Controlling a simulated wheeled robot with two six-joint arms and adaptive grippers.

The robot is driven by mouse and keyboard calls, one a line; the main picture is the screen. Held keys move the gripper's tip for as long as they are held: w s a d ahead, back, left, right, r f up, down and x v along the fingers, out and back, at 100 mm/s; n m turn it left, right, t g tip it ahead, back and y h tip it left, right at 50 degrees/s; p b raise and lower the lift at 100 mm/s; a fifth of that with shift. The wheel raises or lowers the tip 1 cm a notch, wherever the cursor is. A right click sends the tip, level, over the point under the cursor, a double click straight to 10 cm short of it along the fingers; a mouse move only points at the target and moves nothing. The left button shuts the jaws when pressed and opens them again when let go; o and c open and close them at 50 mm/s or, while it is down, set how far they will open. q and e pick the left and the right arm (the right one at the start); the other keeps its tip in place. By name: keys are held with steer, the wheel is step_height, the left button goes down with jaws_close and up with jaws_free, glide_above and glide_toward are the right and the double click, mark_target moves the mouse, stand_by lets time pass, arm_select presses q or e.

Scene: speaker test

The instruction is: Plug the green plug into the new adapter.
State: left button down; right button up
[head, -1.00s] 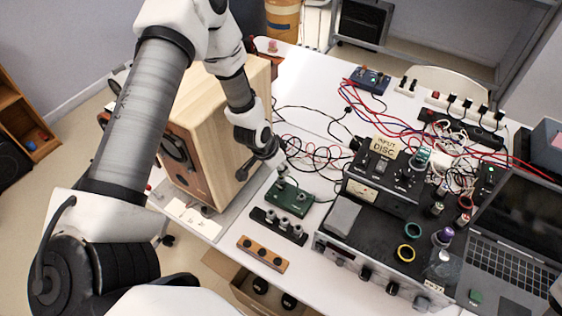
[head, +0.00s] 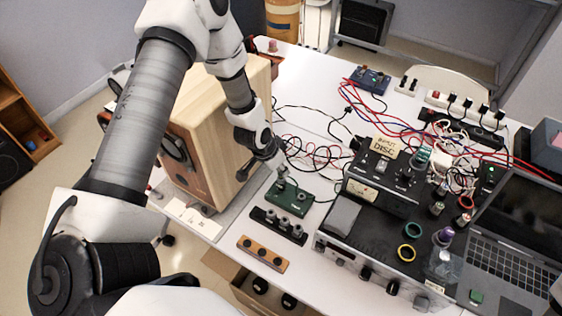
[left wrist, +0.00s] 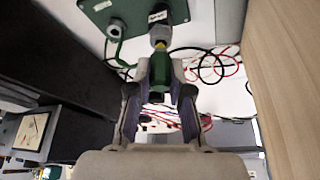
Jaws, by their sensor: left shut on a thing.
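The green box (head: 297,203) with round grey sockets on top lies on the white table, right of the wooden speaker; I take it for the adapter. My left gripper (head: 281,174) is over its back left part. In the left wrist view my left gripper (left wrist: 158,92) is shut on the green plug (left wrist: 160,70). The plug's yellow tip lines up with a grey socket beside a small label on the green box (left wrist: 93,12). I cannot tell how far the tip is in. Another socket (left wrist: 115,31) is empty.
The wooden speaker (head: 222,130) stands close to the left of my gripper. A black socket strip (head: 279,226) and a brown one (head: 263,253) lie in front of the green box. A black amplifier (head: 375,228) stands to the right. Loose cables lie behind.

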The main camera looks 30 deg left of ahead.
arm_select(q)
steer(key=shift+f+b, duration=0.55)
steer(key=shift+f, duration=0.1)
steer(key=c, duration=1)
jaws_free()
steer(key=shift+r, duration=0.1)
step_height(320, 180, up, 8)
steer(key=p, duration=0.7)
steer(key=shift+f, duration=0.25)
steer(key=shift+f, duration=0.1)
